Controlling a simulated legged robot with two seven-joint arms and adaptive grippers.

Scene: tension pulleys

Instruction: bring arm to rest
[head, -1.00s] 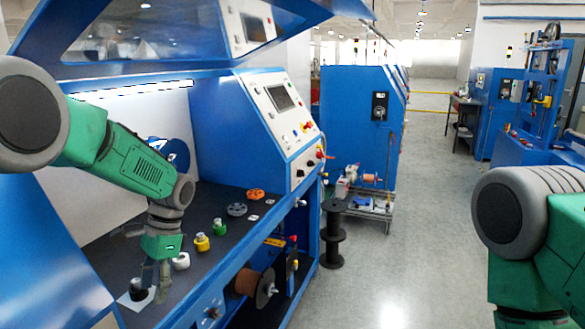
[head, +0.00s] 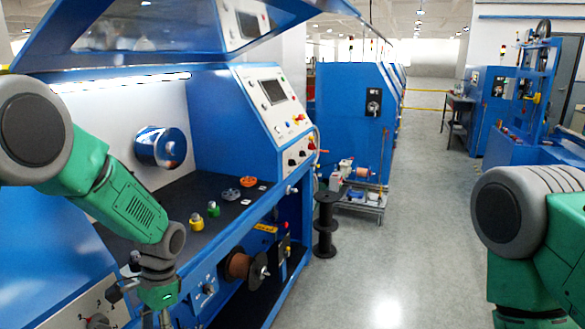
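My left arm comes in from the left. Its gripper (head: 163,318) points down in front of the blue machine's front panel, at the bottom of the head view. The fingers are cut off by the picture's edge, so I cannot tell whether they are open or shut. On the dark work shelf (head: 180,189) stand a yellow pulley (head: 197,222), a green pulley (head: 213,209), a grey pulley (head: 231,194) and an orange pulley (head: 248,181). My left arm hides part of the shelf. My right arm shows at the right edge, but its gripper is out of view.
A blue drum (head: 160,147) sits on the back wall above the shelf. A copper-coloured spool (head: 238,266) sticks out below the shelf front. A black spool stand (head: 326,222) stands on the floor. The grey aisle floor (head: 400,240) is clear.

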